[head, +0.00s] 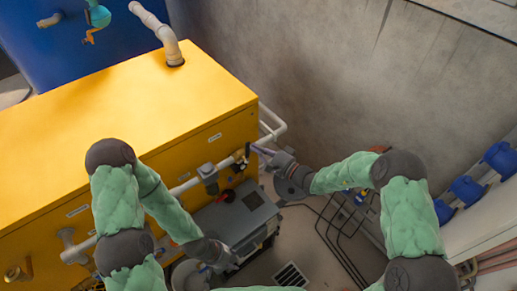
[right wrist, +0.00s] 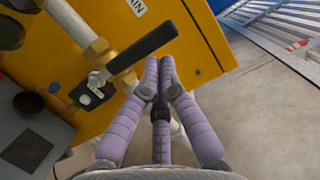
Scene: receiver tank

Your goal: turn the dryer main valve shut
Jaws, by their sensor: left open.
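The dryer is a big yellow cabinet (head: 130,110) with a white pipe along its front. In the right wrist view a brass valve (right wrist: 97,48) on that pipe has a black lever (right wrist: 145,45) slanting up to the right across the pipe. A label ending in "AIN" (right wrist: 132,9) is above it. My right gripper (right wrist: 160,62) has its purple fingertips together, just below the lever; I see nothing between them. In the head view my right gripper (head: 255,149) is at the pipe's right end. My left gripper (head: 232,264) is low, beside a grey box; its fingers are hard to make out.
A grey box (head: 235,215) stands below the pipe, close to my left gripper. A concrete wall (head: 300,70) is behind on the right. Blue caps (head: 468,188) are at far right.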

